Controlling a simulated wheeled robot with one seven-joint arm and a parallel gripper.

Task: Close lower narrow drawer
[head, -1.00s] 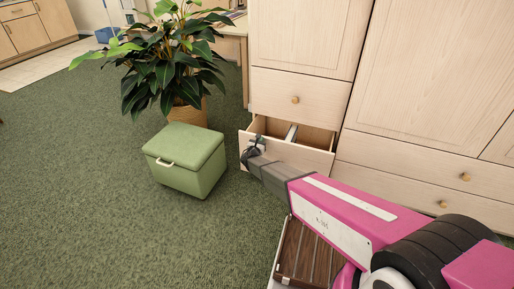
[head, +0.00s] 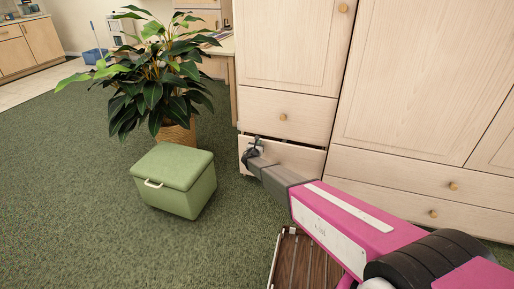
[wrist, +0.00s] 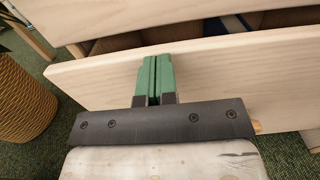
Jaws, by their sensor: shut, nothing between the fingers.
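The lower narrow drawer (head: 300,158) is in the pale wood cabinet, below the upper narrow drawer (head: 300,113). In the head view little of its inside shows. In the wrist view its front panel (wrist: 225,72) stands slightly out, with a gap above it showing the inside. My gripper (head: 254,147) is at the left part of this front, partly covering it. In the wrist view my gripper's green fingers (wrist: 153,66) are shut together, empty, and their tips are against or very close to the panel. A tan knob (wrist: 257,127) shows partly behind the gripper's right side.
A green storage ottoman (head: 176,180) stands on the carpet left of the drawer. A leafy plant in a wicker pot (head: 178,133) is behind it; the pot also shows in the wrist view (wrist: 22,100). Wide drawers (head: 415,185) are to the right. Open carpet lies left.

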